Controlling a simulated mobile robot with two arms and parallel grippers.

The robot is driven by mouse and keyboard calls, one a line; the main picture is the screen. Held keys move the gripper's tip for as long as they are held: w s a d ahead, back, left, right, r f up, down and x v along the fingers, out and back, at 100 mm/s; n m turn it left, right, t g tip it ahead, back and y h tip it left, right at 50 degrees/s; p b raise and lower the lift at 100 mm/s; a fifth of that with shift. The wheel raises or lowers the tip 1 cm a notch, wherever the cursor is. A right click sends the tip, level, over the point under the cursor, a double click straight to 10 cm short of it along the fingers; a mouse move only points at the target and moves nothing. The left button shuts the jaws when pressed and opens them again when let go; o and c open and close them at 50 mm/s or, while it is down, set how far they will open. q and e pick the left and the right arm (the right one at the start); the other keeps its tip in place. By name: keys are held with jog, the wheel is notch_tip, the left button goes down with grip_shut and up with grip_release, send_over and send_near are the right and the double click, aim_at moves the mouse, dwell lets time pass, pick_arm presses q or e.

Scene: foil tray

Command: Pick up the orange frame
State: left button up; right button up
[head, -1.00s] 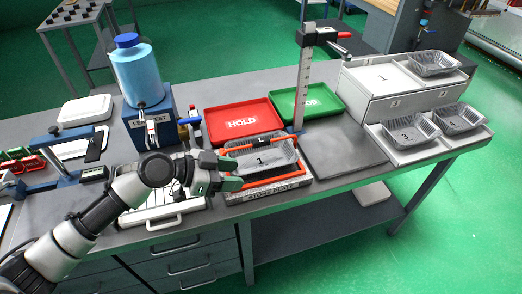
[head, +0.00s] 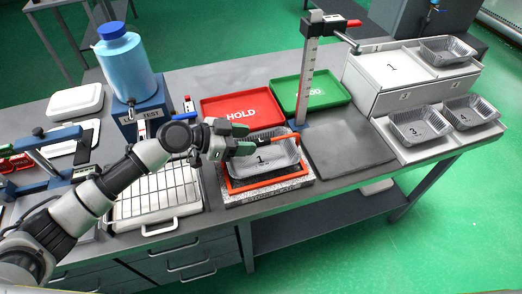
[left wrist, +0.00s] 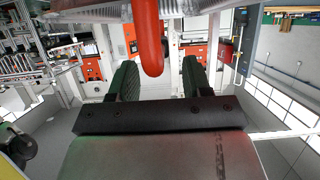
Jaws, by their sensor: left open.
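The orange frame (head: 270,184) sits around the foil tray marked 1 (head: 278,160) on the speckled stone plate (head: 262,198). Its front bar shows clearly, and a raised orange bar with dark parts crosses above the tray. My left gripper (head: 243,141) is open at the left end of that raised bar and hides part of it. In the left wrist view an orange bar (left wrist: 147,38) reaches in between the two open fingers, with a gap on both sides. The pale tray edge shows behind it. My right gripper is not in view.
A red HOLD tray (head: 222,112) and a green tray (head: 284,92) lie behind. An upright ruled post (head: 308,80) stands close behind the plate. A wire rack (head: 150,205) is at the left. The dark slab (head: 350,160) at the right is bare.

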aim_at(258, 140)
pick_arm(q)
jog(key=shift+p+x, duration=0.3)
jog(key=shift+x, duration=1.3)
jog(key=shift+c, duration=0.5)
grip_shut()
